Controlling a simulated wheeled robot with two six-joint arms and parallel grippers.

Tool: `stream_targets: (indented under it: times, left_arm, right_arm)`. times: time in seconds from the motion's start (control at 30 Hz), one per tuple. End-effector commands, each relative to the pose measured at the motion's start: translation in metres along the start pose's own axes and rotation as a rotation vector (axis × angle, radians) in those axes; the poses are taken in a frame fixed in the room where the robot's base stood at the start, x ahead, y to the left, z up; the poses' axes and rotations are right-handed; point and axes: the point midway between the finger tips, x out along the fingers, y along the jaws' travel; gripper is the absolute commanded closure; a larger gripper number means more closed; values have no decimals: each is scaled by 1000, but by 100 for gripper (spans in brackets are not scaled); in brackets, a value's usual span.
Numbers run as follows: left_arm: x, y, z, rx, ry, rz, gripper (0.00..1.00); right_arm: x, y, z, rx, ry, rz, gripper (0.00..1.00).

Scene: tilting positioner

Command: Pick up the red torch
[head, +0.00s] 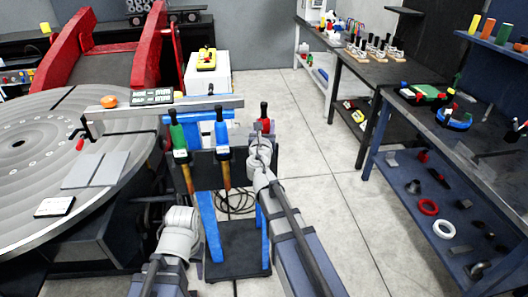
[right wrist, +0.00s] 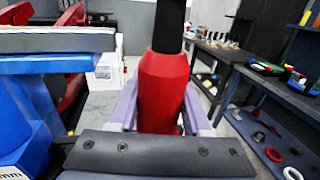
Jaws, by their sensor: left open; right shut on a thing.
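The red torch (head: 265,125), with a black top, stands upright at the right end of the torch stand (head: 240,160). In the right wrist view the red torch (right wrist: 164,90) fills the middle, its red body between the two pale fingers. My right gripper (head: 262,141) is shut on it; its fingers (right wrist: 160,112) lie on either side of the body. The torch's lower end is hidden by my gripper. My left gripper (head: 182,212) is low in front of the stand, open, apart from the torches; its fingertips are hard to make out.
A green torch (head: 177,136) and a blue torch (head: 221,133) stand to the left of the red one. The large round positioner table (head: 45,140) and its red arms (head: 150,50) are at left. A blue-legged workbench (head: 440,150) is at right. Grey floor (head: 310,130) is clear between.

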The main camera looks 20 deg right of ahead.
Motion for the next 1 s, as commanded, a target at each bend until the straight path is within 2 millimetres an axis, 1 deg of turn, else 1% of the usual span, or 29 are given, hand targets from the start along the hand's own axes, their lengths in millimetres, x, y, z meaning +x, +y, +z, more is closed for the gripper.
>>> stream_targets:
  times: [0.03, 0.07, 0.3, 0.73, 0.87, 1.0]
  left_arm:
    - [0, 0, 0, 0, 0, 0, 50]
    - [0, 0, 0, 0, 0, 0, 50]
    - [0, 0, 0, 0, 0, 0, 50]
    - [-2, 0, 0, 0, 0, 0, 50]
    - [-8, -1, 0, 0, 0, 0, 50]
    - [-18, -2, 1, 0, 0, 0, 50]
  right_arm:
    - [0, 0, 0, 0, 0, 0, 69]
    - [0, 0, 0, 0, 0, 0, 72]
    - [0, 0, 0, 0, 0, 0, 100]
    - [0, 0, 3, -1, 0, 0, 100]
    - [0, 0, 8, -1, 0, 0, 100]
    - [0, 0, 18, -1, 0, 0, 100]
